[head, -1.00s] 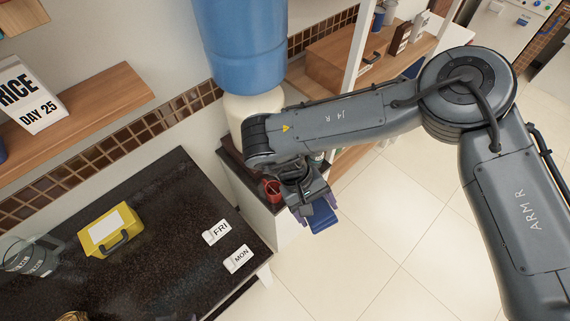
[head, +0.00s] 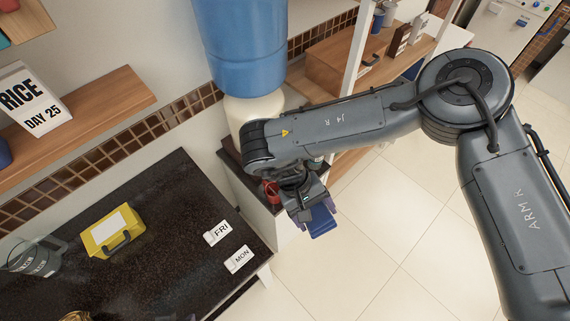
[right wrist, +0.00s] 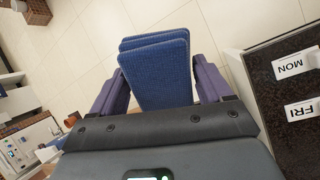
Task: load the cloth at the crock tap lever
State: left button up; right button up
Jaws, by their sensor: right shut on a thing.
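The blue folded cloth (right wrist: 158,75) is between the two purple fingers of my right gripper (right wrist: 160,85), which is shut on it. In the head view the cloth (head: 321,222) hangs below my right gripper (head: 318,215), over the floor just right of the crock stand. The crock (head: 252,111) is cream, with a large blue water bottle (head: 240,45) on top. My right forearm covers part of the crock, and the tap lever cannot be made out. A red cup (head: 271,191) stands on the stand beside my right wrist. My left gripper is not in view.
A dark counter (head: 150,210) at left holds a yellow box (head: 112,230), a glass jug (head: 38,259) and FRI (head: 217,232) and MON (head: 238,258) tags. Wooden shelves (head: 335,70) stand behind my right arm. The tiled floor (head: 385,240) at right is open.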

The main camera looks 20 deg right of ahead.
aim_at(311, 228)
jog(key=shift+s+a+r+p, duration=0.3)
jog(key=shift+s+r+p, duration=0.15)
jog(key=shift+r+p, duration=0.15)
jog(key=shift+s+a+r+p, duration=0.25)
jog(key=shift+s+r+p, duration=0.2)
jog(key=shift+r+p, duration=0.1)
jog(key=shift+s+a+r+p, duration=0.45)
jog(key=shift+s+a+p, duration=0.05)
jog(key=shift+s+p, duration=0.25)
